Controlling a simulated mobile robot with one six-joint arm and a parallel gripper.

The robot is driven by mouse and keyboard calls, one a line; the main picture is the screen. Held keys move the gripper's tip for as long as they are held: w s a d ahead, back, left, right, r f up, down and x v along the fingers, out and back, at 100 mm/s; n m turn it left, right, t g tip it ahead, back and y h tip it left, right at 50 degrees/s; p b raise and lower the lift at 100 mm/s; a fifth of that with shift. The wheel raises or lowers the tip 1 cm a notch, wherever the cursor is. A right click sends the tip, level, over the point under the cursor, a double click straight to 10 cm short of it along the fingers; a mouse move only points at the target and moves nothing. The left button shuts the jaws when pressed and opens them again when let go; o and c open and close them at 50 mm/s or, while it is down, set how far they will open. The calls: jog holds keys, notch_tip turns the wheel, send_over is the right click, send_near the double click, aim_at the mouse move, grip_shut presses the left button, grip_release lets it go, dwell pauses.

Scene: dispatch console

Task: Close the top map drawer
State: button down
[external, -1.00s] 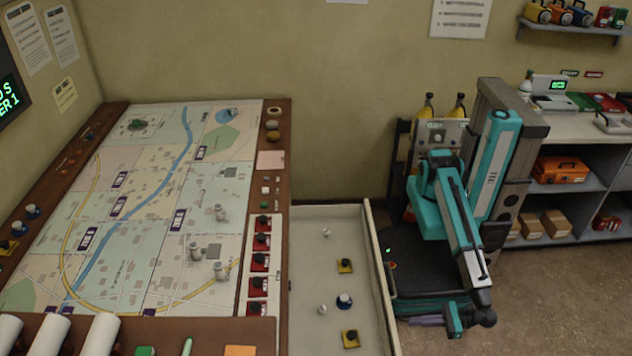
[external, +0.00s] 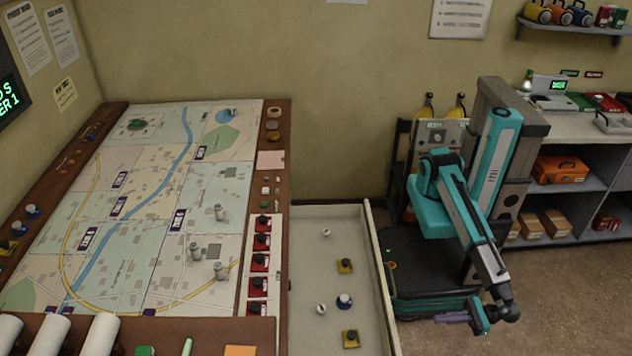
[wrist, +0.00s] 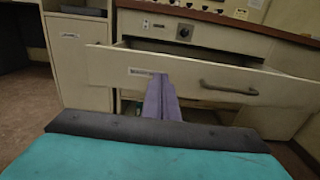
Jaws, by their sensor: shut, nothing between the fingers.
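The top map drawer (external: 376,280) is pulled far out from the right side of the map table (external: 284,150). Several small pieces lie inside it. In the wrist view the drawer's cream front (wrist: 205,82) spans the picture, with a dark bar handle (wrist: 228,88) right of centre and a label left of it. My gripper (external: 450,318) is low, to the right of the drawer front, pointing left towards it. In the wrist view its purple fingers (wrist: 160,90) are together and empty, overlapping the drawer front left of the handle. I cannot tell whether they touch it.
A cream cabinet (wrist: 80,60) stands left of the drawer in the wrist view. Shelves with an orange case (external: 562,170) and boxes stand at the right. Open floor (external: 570,290) lies in front of the shelves.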

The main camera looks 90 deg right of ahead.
jog(key=w+b, duration=0.1)
jog(key=w, duration=1.2)
jog(key=shift+w, duration=0.25)
jog(key=w+p, duration=0.5)
jog(key=w, duration=3.1)
jog(key=shift+p, duration=0.4)
jog(key=shift+w+r, duration=0.15)
jog(key=shift+w, duration=0.3)
jog(key=shift+w+r, duration=0.1)
jog(key=shift+r, duration=0.1)
jog(key=s, duration=1.5)
jog(key=shift+f, duration=0.35)
